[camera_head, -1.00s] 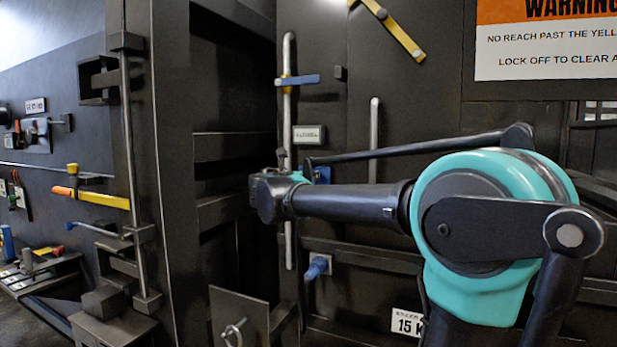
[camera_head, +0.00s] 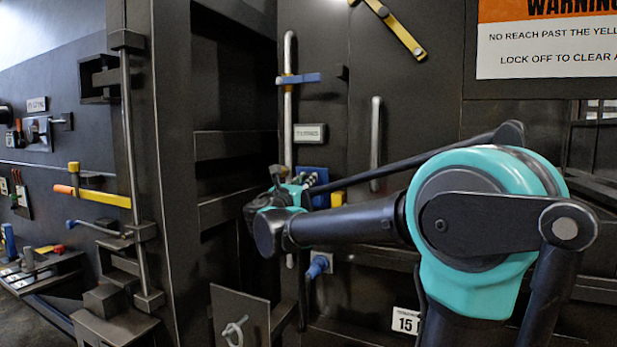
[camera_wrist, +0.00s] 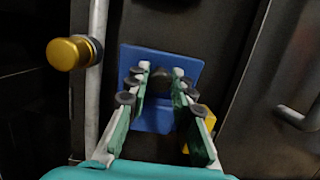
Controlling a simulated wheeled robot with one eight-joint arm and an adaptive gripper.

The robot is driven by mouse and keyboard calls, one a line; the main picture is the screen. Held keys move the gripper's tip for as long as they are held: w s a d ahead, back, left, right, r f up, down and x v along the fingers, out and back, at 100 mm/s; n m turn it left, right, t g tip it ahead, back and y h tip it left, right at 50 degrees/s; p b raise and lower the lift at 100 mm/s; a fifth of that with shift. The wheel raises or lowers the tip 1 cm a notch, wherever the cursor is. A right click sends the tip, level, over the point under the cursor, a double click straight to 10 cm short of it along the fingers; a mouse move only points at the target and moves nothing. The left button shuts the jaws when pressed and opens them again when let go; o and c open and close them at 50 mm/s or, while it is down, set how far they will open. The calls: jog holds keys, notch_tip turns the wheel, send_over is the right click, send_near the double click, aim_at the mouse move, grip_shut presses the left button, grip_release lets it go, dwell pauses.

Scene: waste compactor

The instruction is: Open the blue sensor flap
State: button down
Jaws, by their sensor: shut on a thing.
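The blue sensor flap (camera_wrist: 188,64) is a square blue plate ahead of my gripper in the wrist view. It also shows in the head view (camera_head: 313,174), right of the vertical rod. A dark knob (camera_wrist: 161,80) stands out near its middle. My gripper (camera_wrist: 160,74) has its two fingers on either side of this knob and is shut on it. The gripper shows small in the head view (camera_head: 309,181). A lower blue part (camera_wrist: 153,120) shows between the fingers. I cannot tell how far the flap is tilted.
A yellow block (camera_wrist: 209,117) sits close to the right finger. A brass knob (camera_wrist: 70,53) and a pale vertical rod (camera_wrist: 96,100) stand at left. A metal handle (camera_head: 375,140) is to the right. A blue plug (camera_head: 317,266) lies below.

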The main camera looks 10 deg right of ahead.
jog(key=s+a+f, duration=0.3)
jog(key=s+f, duration=0.1)
jog(key=f, duration=0.5)
jog(key=shift+s, duration=0.35)
dwell(0.4)
jog(key=c, duration=1.3)
grip_release()
jog(key=shift+t, duration=0.3)
jog(key=v, duration=1.2)
